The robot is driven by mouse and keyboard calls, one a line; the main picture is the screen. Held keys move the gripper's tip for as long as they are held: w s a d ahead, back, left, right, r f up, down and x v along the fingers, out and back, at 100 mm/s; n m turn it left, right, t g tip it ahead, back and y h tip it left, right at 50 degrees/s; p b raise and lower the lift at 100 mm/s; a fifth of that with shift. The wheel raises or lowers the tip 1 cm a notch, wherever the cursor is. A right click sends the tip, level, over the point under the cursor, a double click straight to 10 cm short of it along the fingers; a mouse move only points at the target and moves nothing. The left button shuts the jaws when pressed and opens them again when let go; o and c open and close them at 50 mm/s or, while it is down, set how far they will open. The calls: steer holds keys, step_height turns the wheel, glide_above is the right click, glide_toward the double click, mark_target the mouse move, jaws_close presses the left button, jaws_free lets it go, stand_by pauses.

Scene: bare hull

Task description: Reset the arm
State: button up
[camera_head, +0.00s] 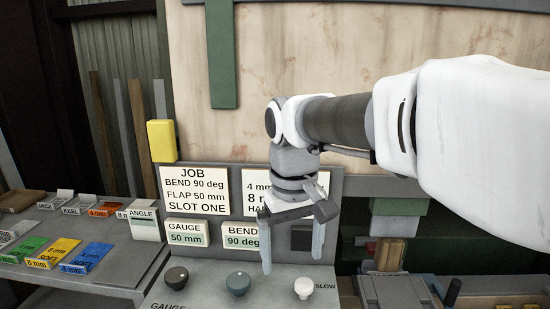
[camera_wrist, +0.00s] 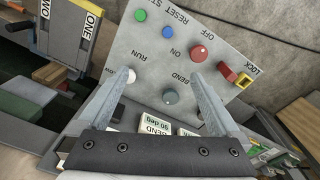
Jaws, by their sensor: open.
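My arm reaches in from the right in the head view and hangs its gripper (camera_head: 292,260) in front of a grey control panel (camera_head: 205,287). The gripper points down and its two fingers are apart with nothing between them. In the wrist view my gripper (camera_wrist: 162,72) is open above the panel's sloped face (camera_wrist: 150,50). Between and beyond the fingers I see a teal bend knob (camera_wrist: 170,96), a red knob (camera_wrist: 197,54), a blue button (camera_wrist: 168,32) and a green button (camera_wrist: 140,15). Whether a finger touches the panel is unclear.
A job card (camera_head: 198,190) and gauge and bend displays stand behind the gripper. A yellow box (camera_head: 162,141) is at upper left. A side table (camera_head: 100,278) with coloured labelled blocks stands left. A red-and-yellow lock switch (camera_wrist: 235,77) sits at the panel's edge.

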steer(key=s+d+f+m+t, duration=0.3)
steer(key=s+d+m+t, duration=0.1)
steer(key=s+d, duration=0.7)
steer(key=shift+s+f+t, duration=0.35)
steer(key=shift+s+t, duration=0.15)
steer(key=shift+s, duration=0.4)
